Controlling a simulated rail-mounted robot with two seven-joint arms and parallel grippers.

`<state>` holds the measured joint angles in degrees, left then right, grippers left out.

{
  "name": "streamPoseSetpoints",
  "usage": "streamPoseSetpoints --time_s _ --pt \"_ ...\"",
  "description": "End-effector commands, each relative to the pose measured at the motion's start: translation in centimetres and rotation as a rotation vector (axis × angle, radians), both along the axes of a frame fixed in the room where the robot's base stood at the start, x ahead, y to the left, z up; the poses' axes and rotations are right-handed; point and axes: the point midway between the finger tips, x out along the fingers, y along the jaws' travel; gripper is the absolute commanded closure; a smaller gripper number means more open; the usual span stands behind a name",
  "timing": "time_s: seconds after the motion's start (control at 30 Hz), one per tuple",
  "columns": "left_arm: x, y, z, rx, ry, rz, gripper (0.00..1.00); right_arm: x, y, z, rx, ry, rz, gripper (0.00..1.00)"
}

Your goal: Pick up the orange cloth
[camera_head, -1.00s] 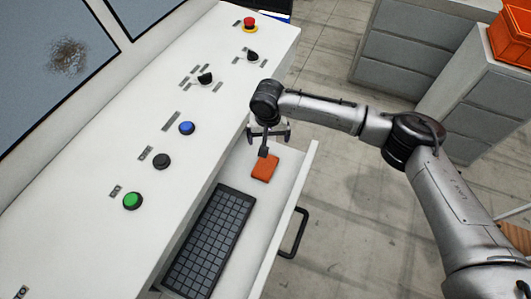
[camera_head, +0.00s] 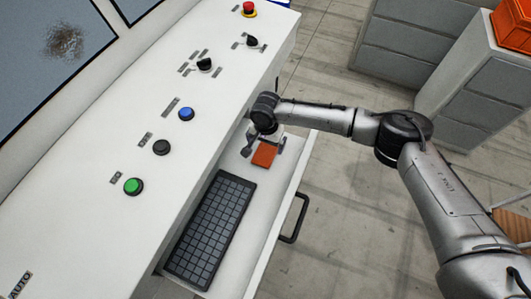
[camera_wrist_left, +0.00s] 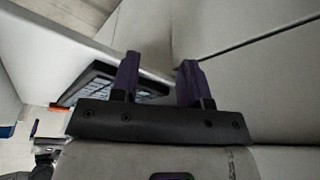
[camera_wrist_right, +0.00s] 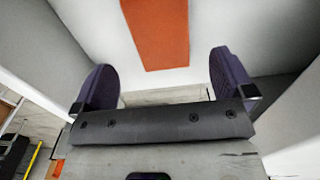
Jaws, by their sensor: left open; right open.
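The orange cloth (camera_head: 264,155) lies flat and folded in the open white drawer, just beyond the keyboard. In the right wrist view the cloth (camera_wrist_right: 158,32) is ahead of my right gripper (camera_wrist_right: 165,80), between the lines of its two fingers and apart from them. My right gripper (camera_head: 262,146) is open and empty, low in the drawer beside the cloth in the head view. My left gripper (camera_wrist_left: 158,75) shows only in its own wrist view. It is open and empty, with the keyboard and drawer beyond it.
The white drawer (camera_head: 262,232) has a black handle (camera_head: 295,218) and holds a dark keyboard (camera_head: 211,228). The white console (camera_head: 110,240) with buttons and knobs stands over the drawer's left side. Grey cabinets (camera_head: 405,40) and an orange crate (camera_head: 513,27) are at the right. The floor between is clear.

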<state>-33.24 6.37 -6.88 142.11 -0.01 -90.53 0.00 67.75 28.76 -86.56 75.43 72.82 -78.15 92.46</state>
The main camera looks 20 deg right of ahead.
Motion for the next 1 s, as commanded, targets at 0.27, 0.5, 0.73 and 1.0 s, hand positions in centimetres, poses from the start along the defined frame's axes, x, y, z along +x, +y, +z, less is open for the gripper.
streamPoseSetpoints --time_s 0.27,0.5,0.73,1.0 --pt "0.0 0.0 -0.1 0.002 0.0 -0.002 0.58 0.0 0.1 -1.8 -0.002 0.001 0.001 0.0" --pt "0.0 0.3 -0.4 0.009 0.0 -0.006 0.58 0.0 0.3 -4.8 -0.001 0.001 0.002 0.0" --pt "0.0 0.4 -0.5 0.014 0.0 -0.01 0.58 0.0 0.3 -5.7 0.0 -0.001 0.002 0.0" --pt "0.0 0.3 -0.5 0.012 0.0 -0.008 0.58 0.0 0.2 -5.6 -0.001 -0.001 0.002 0.1"
